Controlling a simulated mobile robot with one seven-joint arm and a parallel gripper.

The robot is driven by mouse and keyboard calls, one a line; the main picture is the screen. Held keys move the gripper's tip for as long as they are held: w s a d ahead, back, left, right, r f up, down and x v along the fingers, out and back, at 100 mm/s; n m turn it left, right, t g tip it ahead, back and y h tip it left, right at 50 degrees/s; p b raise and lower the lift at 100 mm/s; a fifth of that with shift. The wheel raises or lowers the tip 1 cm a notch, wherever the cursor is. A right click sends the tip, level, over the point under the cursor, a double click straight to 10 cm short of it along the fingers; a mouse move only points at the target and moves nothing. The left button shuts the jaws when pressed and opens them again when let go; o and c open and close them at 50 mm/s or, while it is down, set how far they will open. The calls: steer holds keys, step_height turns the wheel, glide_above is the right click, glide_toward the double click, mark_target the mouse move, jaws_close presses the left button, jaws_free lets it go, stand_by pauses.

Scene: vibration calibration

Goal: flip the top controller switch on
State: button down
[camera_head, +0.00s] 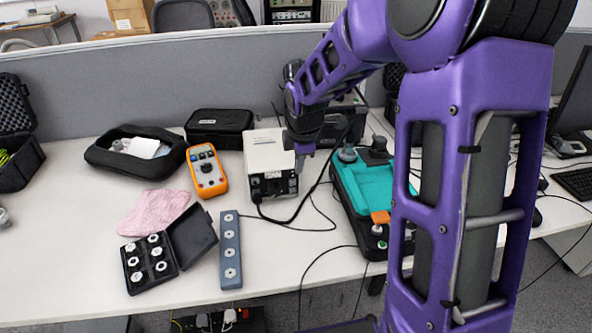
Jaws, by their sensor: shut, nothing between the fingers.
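A white controller box (266,152) stands on the table near the middle of the picture. Its dark front panel (273,186) faces the table's front edge, with small sockets or controls and a black cable. The switch on it is too small to make out. My gripper (303,152) points down at the box's right side and overlaps its upper right edge in the picture. Its fingers are shut and empty. I cannot tell whether it touches the box.
An orange multimeter (206,171) lies left of the box. A teal and black device (364,190) stands to the right, partly behind my arm. A blue-grey strip (230,250), an open black case (150,262) and a pink cloth (153,212) lie front left. Black cables cross the table.

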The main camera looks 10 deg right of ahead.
mark_target(293, 173)
steer(key=w+f+b, duration=0.2)
steer(key=w+f, duration=0.5)
steer(key=f, duration=0.2)
steer(key=shift+w+f, duration=0.1)
steer(key=shift+w+f, duration=0.15)
stand_by(0.4)
steer(key=shift+r, duration=0.2)
